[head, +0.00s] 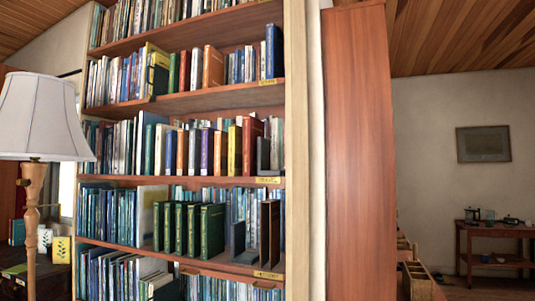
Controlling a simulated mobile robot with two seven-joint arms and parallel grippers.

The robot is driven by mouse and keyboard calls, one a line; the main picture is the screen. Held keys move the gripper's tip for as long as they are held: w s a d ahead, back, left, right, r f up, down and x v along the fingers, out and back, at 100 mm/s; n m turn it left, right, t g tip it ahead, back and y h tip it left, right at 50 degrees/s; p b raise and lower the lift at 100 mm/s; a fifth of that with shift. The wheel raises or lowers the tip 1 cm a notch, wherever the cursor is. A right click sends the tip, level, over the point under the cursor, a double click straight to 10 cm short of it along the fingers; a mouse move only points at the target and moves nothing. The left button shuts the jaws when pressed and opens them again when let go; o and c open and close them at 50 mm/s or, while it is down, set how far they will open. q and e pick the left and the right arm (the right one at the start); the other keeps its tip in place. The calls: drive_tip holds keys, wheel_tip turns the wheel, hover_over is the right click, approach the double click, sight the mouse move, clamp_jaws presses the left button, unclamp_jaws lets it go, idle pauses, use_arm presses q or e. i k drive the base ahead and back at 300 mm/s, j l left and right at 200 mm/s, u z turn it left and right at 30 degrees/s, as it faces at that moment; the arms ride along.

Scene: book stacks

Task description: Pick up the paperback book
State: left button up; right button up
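A tall wooden bookcase (210,98) fills the left and middle of the head view, with several shelves of upright books. I cannot tell which book is the paperback. Candidates include an orange book (213,67) on an upper shelf, a yellow book (234,150) and a red-brown book (251,146) on the shelf below it. A row of matching dark green books (212,230) stands on a lower shelf. Neither of my grippers is in view.
A floor lamp with a white shade (42,118) stands at the left. A wide wooden panel (358,150) rises right of the bookcase. Beyond it, a wooden box (420,282) sits low, and a small table (496,230) holds objects by the far wall.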

sight(235, 132)
drive_tip(key=i+j+z, duration=0.1)
drive_tip(key=z, duration=0.3)
drive_tip(key=i+j+z, duration=0.1)
drive_tip(key=z, duration=0.35)
drive_tip(key=j+z, duration=0.4)
drive_tip(key=i+j+z, duration=0.1)
drive_tip(key=z, duration=0.35)
